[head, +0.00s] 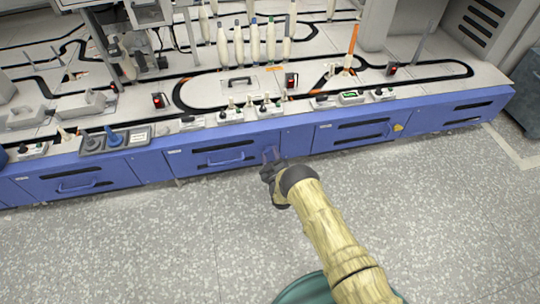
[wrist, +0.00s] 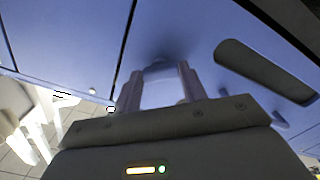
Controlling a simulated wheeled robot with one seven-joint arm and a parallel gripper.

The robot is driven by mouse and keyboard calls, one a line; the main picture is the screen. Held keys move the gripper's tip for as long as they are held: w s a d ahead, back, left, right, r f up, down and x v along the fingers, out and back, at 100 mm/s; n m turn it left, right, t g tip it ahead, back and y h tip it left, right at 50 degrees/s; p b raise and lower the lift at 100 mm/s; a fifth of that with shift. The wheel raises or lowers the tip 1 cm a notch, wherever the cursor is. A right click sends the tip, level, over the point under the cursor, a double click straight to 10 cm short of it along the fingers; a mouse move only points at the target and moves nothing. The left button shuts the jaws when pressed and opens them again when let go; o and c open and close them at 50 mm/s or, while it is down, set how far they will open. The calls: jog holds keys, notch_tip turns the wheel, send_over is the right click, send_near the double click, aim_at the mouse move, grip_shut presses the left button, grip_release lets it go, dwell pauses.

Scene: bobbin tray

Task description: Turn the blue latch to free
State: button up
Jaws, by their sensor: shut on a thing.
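The blue latch (wrist: 160,68) is a small blue piece on the blue cabinet front, seen between my fingertips in the wrist view. My gripper (wrist: 157,88) is shut on it, with one finger on each side. In the head view my gripper (head: 270,158) meets the cabinet front at the right end of a drawer with a blue handle (head: 225,160). There the gripper covers most of the latch, and its turn angle cannot be told.
The blue cabinet front (head: 300,139) runs across the view, with slotted panels and a yellow piece (head: 397,127) further right. Bobbins (head: 254,40) and small switch boxes stand on the top. The speckled floor (head: 150,245) in front is clear.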

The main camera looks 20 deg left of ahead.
jog(key=n+b, duration=0.1)
jog(key=n, duration=0.9)
jog(key=shift+n, duration=0.3)
dwell(0.4)
jog(key=o, duration=1)
